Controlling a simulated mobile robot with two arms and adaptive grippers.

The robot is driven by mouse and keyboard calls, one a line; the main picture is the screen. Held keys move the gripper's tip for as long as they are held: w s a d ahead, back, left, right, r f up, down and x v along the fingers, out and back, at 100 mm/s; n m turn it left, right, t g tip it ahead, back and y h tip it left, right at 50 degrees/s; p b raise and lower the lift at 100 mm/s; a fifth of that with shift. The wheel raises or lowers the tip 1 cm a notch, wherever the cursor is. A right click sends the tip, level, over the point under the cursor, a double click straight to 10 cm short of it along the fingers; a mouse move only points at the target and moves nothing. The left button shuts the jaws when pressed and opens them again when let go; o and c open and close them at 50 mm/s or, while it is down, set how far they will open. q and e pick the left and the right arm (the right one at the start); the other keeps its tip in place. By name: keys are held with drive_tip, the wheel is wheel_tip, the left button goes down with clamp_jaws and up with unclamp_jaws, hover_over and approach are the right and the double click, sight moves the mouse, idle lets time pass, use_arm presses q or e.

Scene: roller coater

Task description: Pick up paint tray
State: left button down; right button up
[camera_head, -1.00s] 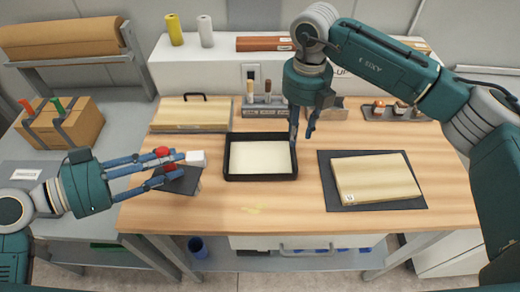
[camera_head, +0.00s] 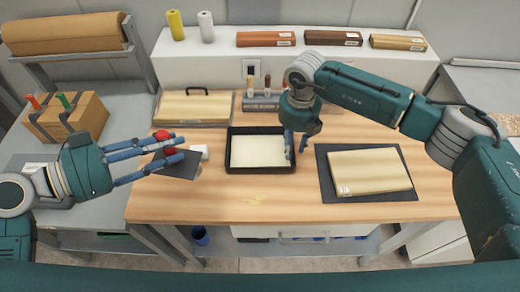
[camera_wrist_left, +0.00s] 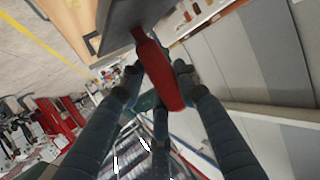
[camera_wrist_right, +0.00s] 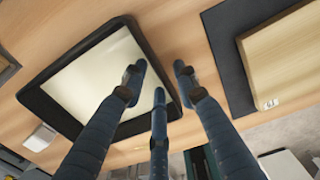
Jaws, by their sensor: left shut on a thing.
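The black paint tray (camera_head: 291,169) with a pale inside lies flat on the wooden table. It also shows in the right wrist view (camera_wrist_right: 45,101). My right gripper (camera_head: 296,145) points down at the tray's right edge. Its fingers are apart; in the right wrist view they sit around the right rim, and I cannot tell whether they touch it. My left gripper (camera_head: 180,148) is shut on a red handle (camera_wrist_left: 158,72) above the table's left end. A white roller head (camera_head: 199,152) shows just beyond its fingertips; the handle's link to it is hidden.
A dark mat (camera_head: 187,172) lies under the left gripper. A wooden board (camera_head: 372,172) on another dark mat (camera_head: 345,199) lies right of the tray. Another board (camera_head: 193,108) and a tool holder (camera_head: 262,101) stand behind.

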sight(176, 164)
drive_tip(key=shift+r, duration=0.1)
clamp_jaws()
use_arm(q)
drive_tip(key=shift+r, duration=0.1)
